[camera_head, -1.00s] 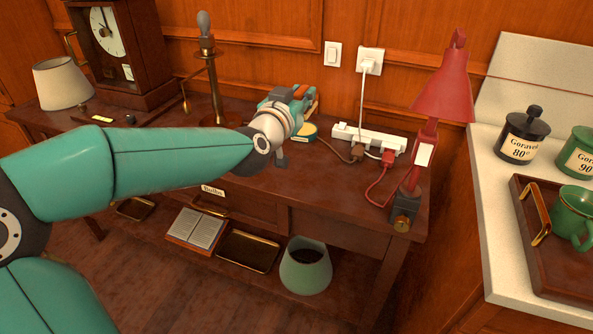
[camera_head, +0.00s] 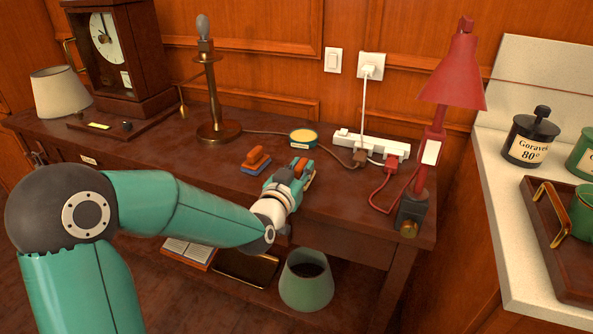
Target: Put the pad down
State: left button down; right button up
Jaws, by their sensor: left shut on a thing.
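My left gripper (camera_head: 296,176) is low over the front part of the desk, left of the red lamp. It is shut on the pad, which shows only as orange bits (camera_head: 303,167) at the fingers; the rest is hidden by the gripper. I cannot tell whether the pad touches the desk top (camera_head: 345,197). A separate block with an orange grip and blue base (camera_head: 256,161) lies on the desk, just left of and behind the gripper, apart from it. My right gripper is not in view.
A yellow-topped round tin (camera_head: 303,137) and a white power strip (camera_head: 372,146) with plugs and cords lie behind the gripper. The red lamp (camera_head: 438,120) stands right. A brass stand (camera_head: 217,130) stands left. A green bin (camera_head: 306,281) is below. Bare desk lies between gripper and lamp.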

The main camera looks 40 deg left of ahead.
aim_at(297, 174)
pick_arm(q)
jog(key=shift+f, duration=0.15)
jog(key=shift+f, duration=0.15)
jog(key=c, duration=1)
grip_release()
jog(key=shift+r, duration=0.2)
jog(key=shift+s, duration=0.15)
jog(key=v, duration=0.8)
jog(key=shift+b+v, duration=1.85)
jog(key=shift+b, duration=0.4)
